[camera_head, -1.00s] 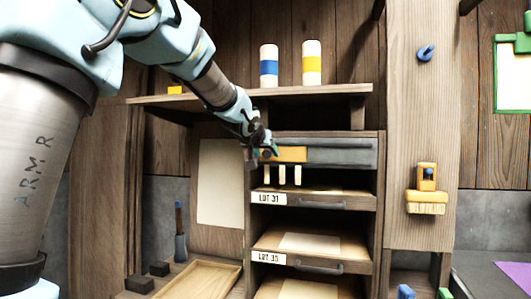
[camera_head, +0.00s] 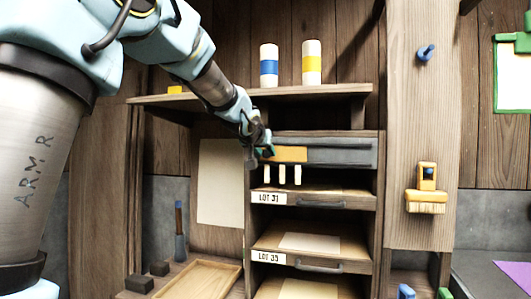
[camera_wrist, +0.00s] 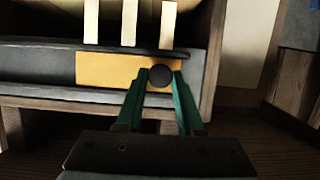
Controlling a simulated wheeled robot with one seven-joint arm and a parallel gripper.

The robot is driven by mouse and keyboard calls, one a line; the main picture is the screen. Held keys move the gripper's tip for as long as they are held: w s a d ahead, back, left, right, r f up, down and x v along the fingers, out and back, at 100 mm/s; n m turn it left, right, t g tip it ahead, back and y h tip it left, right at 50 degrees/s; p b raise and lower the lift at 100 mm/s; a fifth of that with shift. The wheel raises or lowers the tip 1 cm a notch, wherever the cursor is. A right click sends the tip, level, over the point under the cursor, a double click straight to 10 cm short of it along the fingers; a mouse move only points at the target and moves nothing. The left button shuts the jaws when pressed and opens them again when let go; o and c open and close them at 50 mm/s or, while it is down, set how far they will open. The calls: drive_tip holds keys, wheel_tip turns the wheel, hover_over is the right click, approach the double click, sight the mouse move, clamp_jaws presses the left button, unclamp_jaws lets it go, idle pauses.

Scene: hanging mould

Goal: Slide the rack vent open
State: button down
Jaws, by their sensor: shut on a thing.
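The rack vent is a grey slatted bar (camera_head: 345,152) at the top of the wooden rack, with a yellow-orange plate (camera_head: 291,154) at its left end. In the wrist view the yellow plate (camera_wrist: 105,70) carries a round dark knob (camera_wrist: 160,76) near its end. My gripper (camera_head: 264,152) is at the left end of the plate in the head view. In the wrist view its two green fingers (camera_wrist: 158,88) are closed around the knob, one on each side. Several pale strips (camera_head: 282,175) hang just below the plate.
Drawers labelled LOT 31 (camera_head: 268,198) and LOT 35 (camera_head: 272,258) sit below the vent. A shelf (camera_head: 250,95) above bears two banded cylinders, blue (camera_head: 269,67) and yellow (camera_head: 312,64). A wooden tray (camera_head: 232,275) lies lower left.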

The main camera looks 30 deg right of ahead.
idle(0.7)
drive_tip(key=s+d+b, duration=0.5)
drive_tip(key=b, duration=0.2)
drive_tip(key=s+d+b, duration=0.4)
drive_tip(key=d+b, duration=0.1)
drive_tip(key=b, duration=0.1)
drive_tip(key=shift+s+d+f+b, duration=0.15)
drive_tip(key=shift+s+d+b, duration=0.1)
drive_tip(key=shift+s+b, duration=0.15)
drive_tip(key=shift+s+d, duration=0.35)
drive_tip(key=shift+d, duration=0.05)
drive_tip(key=c, duration=0.8)
unclamp_jaws()
drive_tip(key=shift+s+d, duration=0.1)
drive_tip(key=shift+c, duration=0.2)
drive_tip(key=shift+o, duration=1.4)
drive_tip(key=b+v, duration=0.3)
drive_tip(key=v, duration=0.8)
drive_tip(key=shift+b, duration=0.3)
